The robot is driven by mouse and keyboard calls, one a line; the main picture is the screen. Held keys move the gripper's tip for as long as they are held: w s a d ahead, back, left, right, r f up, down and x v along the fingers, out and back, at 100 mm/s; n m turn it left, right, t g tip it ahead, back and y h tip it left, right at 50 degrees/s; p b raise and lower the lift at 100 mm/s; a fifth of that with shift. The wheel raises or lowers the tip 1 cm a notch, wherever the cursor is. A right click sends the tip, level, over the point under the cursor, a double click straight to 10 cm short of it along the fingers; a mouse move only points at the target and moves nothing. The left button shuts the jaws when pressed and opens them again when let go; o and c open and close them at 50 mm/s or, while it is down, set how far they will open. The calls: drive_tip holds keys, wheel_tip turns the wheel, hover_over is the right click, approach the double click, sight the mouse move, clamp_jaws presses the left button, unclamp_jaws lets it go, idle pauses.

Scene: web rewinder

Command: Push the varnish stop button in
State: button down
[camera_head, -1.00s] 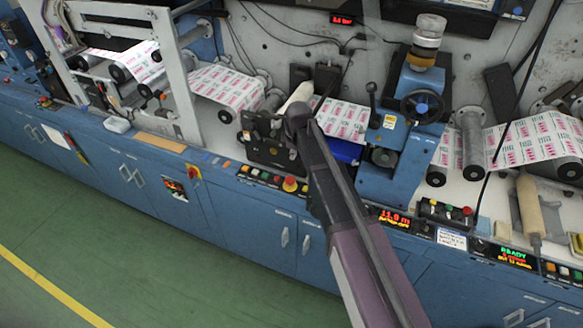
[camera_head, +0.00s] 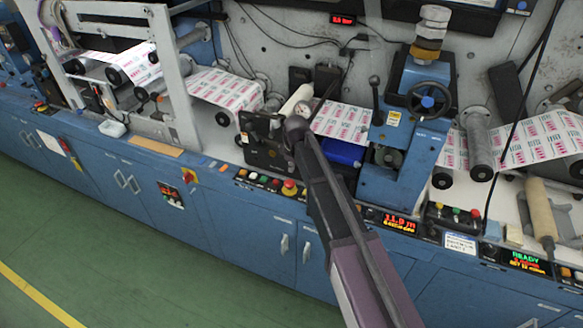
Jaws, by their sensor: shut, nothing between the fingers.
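No label reading varnish is legible, so I cannot tell which button is the varnish stop. One button strip on the blue front edge carries several coloured buttons, with a large red mushroom button (camera_head: 290,187) on a yellow base at its right end, just left of my arm. A second small black panel (camera_head: 450,216) right of my arm has a red button (camera_head: 475,214) at its right end. My dark and purple arm rises from the bottom right to a rounded joint before the black machine block. My gripper's fingers cannot be made out; the arm seems to hide them.
A blue press unit with a handwheel (camera_head: 429,101) stands right of my arm. A black block (camera_head: 262,140) and rollers with printed web (camera_head: 225,86) lie to its left. A tan roller (camera_head: 540,210) lies at right. Green floor (camera_head: 110,255) is open at the lower left.

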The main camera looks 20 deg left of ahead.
sight(290, 183)
drive_tip(key=shift+w+a+f+b, duration=0.15)
drive_tip(key=shift+f+b, duration=1)
drive_tip(key=shift+f, duration=0.1)
drive_tip(key=shift+w+a+f+b, duration=0.15)
drive_tip(key=shift+w+f+b, duration=0.05)
drive_tip(key=shift+f+b, duration=0.95)
drive_tip(key=shift+w+a+f+b, duration=0.15)
drive_tip(key=shift+f+b, duration=0.95)
drive_tip(key=shift+f, duration=0.2)
drive_tip(key=shift+f, duration=0.1)
